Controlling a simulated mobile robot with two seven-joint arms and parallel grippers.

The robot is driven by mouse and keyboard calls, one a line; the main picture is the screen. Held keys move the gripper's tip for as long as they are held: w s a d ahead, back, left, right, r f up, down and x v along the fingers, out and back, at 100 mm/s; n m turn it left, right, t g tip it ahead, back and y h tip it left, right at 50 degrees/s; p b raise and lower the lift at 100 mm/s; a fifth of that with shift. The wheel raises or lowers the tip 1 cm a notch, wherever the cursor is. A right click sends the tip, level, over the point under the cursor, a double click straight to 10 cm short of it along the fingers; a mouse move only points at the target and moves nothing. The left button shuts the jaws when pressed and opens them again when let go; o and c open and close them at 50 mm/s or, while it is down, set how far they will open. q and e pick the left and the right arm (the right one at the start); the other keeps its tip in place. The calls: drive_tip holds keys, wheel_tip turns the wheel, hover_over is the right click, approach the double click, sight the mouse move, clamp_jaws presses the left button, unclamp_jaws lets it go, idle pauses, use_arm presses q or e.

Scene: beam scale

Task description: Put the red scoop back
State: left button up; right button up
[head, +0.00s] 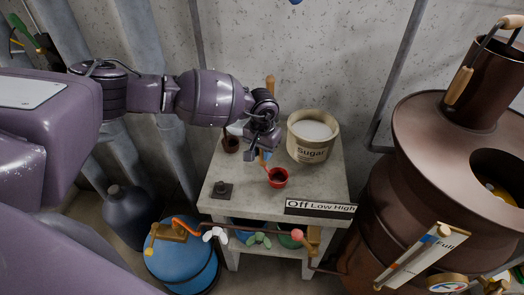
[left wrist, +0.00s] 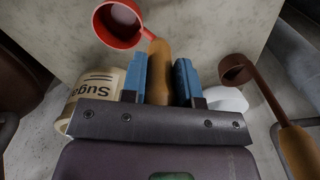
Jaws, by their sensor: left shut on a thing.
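The red scoop (head: 278,180) has a red cup and a wooden handle. In the head view its cup is above or at the front part of the small grey table (head: 318,185); I cannot tell if it touches. My left gripper (head: 262,156) is shut on the scoop's handle. In the left wrist view the handle stands between the blue fingers (left wrist: 160,80), with the red cup (left wrist: 118,24) just beyond them. The cup looks open towards the camera. My right gripper is not in view.
A sugar pot (head: 310,151) stands right of the gripper. A brown scoop (head: 231,144) and a white object (head: 237,128) are left of it. A small dark piece (head: 222,190) sits at the table's front left. A large brown metal vessel (head: 420,150) stands at the right.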

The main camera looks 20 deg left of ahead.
use_arm(q)
drive_tip(key=shift+f, duration=0.2)
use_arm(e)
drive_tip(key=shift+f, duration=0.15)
use_arm(q)
drive_tip(key=o, duration=1)
drive_tip(key=shift+r, duration=0.1)
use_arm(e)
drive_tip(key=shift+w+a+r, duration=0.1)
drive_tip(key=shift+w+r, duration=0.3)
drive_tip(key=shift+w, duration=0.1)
use_arm(q)
drive_tip(key=shift+r, duration=0.1)
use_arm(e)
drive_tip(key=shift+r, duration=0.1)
